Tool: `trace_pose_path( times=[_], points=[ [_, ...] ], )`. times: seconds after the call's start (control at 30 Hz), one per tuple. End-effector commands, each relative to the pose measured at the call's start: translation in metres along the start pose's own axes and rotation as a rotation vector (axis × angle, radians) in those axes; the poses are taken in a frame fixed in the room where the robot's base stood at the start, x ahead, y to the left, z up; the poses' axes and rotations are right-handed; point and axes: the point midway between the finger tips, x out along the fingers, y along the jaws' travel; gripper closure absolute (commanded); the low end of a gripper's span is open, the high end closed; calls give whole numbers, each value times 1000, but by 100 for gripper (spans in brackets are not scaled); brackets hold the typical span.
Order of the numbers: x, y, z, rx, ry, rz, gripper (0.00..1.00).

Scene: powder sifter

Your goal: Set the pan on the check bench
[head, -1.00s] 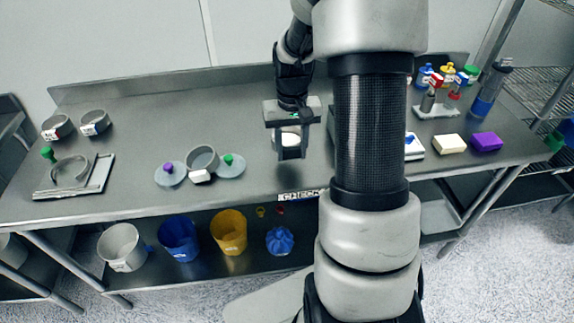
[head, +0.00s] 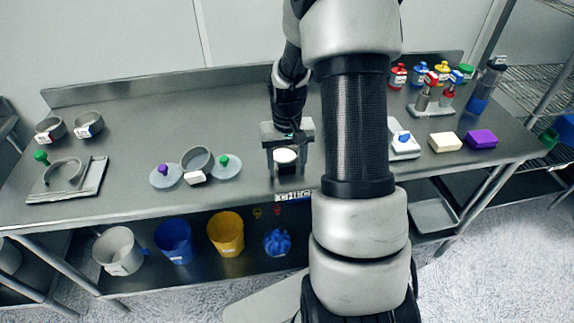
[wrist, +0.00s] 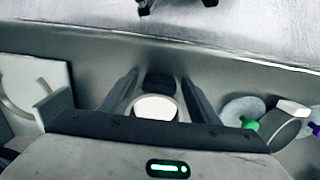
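The pan (head: 286,156), with a round white top, is between the two fingers of my gripper (head: 285,172). It is low over the front of the steel bench, just behind the CHECK label (head: 294,196). In the wrist view the pan shows as a white disc (wrist: 156,107) with a dark block (wrist: 158,80) beyond it, between the fingertips. My gripper appears shut on the pan, though the contact with the fingers is not clear. The pan's underside is hidden, so I cannot tell whether it touches the bench.
A grey ring (head: 197,160) stands left of my gripper between two discs with purple and green knobs. A white scale (head: 403,146), a cream block (head: 445,142) and a purple block (head: 481,139) are to the right.

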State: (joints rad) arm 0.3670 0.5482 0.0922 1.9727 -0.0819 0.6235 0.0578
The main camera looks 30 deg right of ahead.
Motion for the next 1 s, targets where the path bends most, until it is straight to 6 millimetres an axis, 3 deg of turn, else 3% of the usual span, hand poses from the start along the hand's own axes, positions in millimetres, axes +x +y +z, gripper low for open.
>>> trace_pose_path(
  times=[0.4, 0.8, 1.0],
  points=[
    [-10, 0, 0, 0, 1, 0, 43],
    [-91, 0, -1, 0, 4, 0, 43],
    [-117, 0, 0, 0, 2, 0, 43]
  ],
)
